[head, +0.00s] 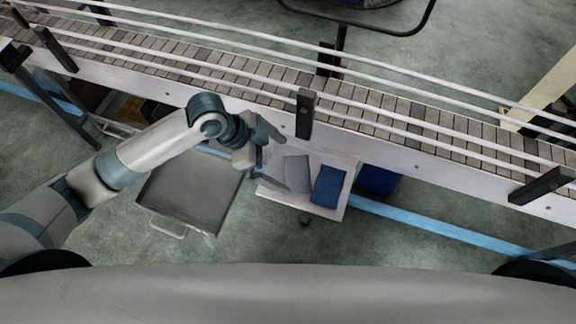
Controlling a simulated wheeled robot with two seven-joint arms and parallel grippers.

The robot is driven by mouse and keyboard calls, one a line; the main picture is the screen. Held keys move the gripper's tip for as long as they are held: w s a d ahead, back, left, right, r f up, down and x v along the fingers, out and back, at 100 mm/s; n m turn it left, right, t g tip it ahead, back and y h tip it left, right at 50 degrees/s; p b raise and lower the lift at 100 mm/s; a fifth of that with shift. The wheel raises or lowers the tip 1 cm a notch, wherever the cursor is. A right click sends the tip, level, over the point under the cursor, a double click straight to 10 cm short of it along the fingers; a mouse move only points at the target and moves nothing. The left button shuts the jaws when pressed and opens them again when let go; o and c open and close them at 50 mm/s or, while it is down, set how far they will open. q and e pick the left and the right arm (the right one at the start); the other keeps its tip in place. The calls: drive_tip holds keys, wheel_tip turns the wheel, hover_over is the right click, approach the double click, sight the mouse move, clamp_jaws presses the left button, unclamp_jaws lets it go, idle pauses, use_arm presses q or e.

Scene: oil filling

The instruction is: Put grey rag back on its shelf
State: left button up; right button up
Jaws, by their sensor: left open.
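The grey rag (298,172) lies flat on a small white shelf (330,158) below the conveyor's near side. A dark blue rag (328,186) lies on the same shelf, just to the right of the grey one. My left gripper (280,160) is open at the shelf's left side, with its fingers close to the left edge of the grey rag. From this view I cannot tell whether a finger touches the rag. Nothing shows between the fingers. My right gripper is not in the picture.
A slatted conveyor (240,85) with rails and dark posts crosses the scene above the shelf. A grey tray (190,190) with a handle is left of the shelf, under my left arm. A dark blue container (378,181) is to the right. Green floor at lower right is clear.

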use_arm(q)
drive_tip(key=shift+b+v, duration=0.35)
drive_tip(key=shift+v, duration=2.35)
drive_tip(key=shift+d, duration=0.1)
